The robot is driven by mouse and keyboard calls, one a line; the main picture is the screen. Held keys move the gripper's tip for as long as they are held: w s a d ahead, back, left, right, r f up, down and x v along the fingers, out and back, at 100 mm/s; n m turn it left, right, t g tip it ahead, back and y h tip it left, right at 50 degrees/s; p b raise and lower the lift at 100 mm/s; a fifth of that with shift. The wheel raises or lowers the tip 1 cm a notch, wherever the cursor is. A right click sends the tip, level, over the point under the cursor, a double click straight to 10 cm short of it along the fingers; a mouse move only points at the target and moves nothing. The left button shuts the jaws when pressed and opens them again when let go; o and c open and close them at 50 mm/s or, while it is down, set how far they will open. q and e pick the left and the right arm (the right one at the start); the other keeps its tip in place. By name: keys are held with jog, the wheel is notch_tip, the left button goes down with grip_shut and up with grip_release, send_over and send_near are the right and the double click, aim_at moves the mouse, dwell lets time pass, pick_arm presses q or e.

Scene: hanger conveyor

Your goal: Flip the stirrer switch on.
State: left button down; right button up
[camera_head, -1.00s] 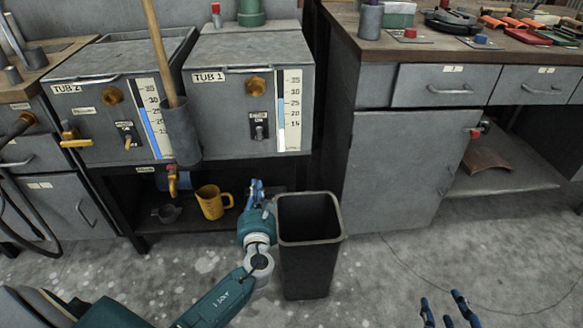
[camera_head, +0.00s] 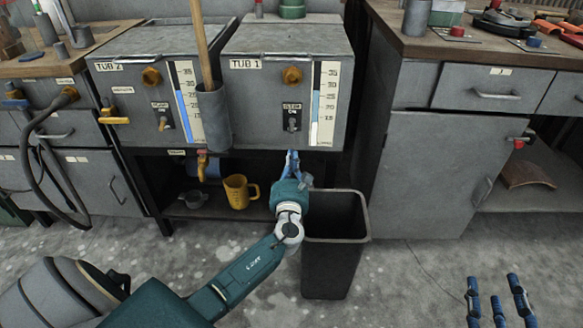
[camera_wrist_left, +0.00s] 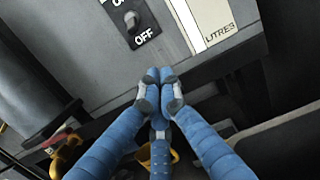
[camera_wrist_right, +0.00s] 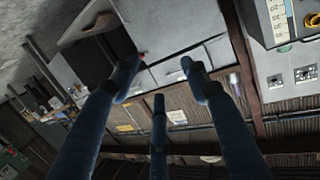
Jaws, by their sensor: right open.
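The toggle switch (camera_head: 292,122) is on a dark plate on the front of TUB 1 (camera_head: 265,97); its small top label is hard to read. The left wrist view shows the switch (camera_wrist_left: 131,20) between ON and OFF marks; I cannot tell which way its lever is set. My left gripper (camera_head: 292,156) is just below the switch, apart from it, fingers pointing up. In the left wrist view the left gripper (camera_wrist_left: 160,84) has its fingertips pressed together, with nothing seen between them. My right gripper (camera_head: 495,285) is open and empty over the floor at lower right; its fingers (camera_wrist_right: 158,80) are spread.
TUB 2 (camera_head: 133,90), with a similar switch (camera_head: 162,121), stands left. A holder (camera_head: 213,118) with a wooden handle (camera_head: 202,45) is between the tubs. A black bin (camera_head: 335,265) stands beside my left forearm. A yellow jug (camera_head: 237,192) is on the lower shelf.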

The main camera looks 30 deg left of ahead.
aim_at(293, 140)
pick_arm(q)
jog(key=b+x, duration=0.1)
jog(key=x, duration=0.3)
jog(key=shift+w+a+r, duration=0.1)
jog(key=shift+w+a, duration=0.05)
jog(key=shift+w, duration=0.1)
pick_arm(e)
notch_tip(293, 140, up, 7)
jog(key=a+t+y, duration=0.1)
jog(key=t, duration=0.2)
pick_arm(q)
jog(key=shift+s+d+r+p, duration=0.15)
jog(key=shift+s+r+p, duration=0.1)
jog(key=shift+r, duration=0.3)
jog(key=shift+s+d+r+p, duration=0.2)
jog(key=shift+s+r+p, duration=0.05)
jog(key=shift+r, duration=0.35)
jog(key=shift+s+d+r+p, duration=0.15)
jog(key=shift+s+r+p, duration=0.1)
jog(key=shift+r, duration=0.3)
pick_arm(e)
notch_tip(293, 140, down, 8)
jog(key=d+g+h, duration=0.1)
jog(key=g, duration=0.2)
jog(key=shift+s+d+f+g, duration=0.15)
jog(key=shift+s+f+g, duration=0.05)
jog(key=shift+g, duration=0.2)
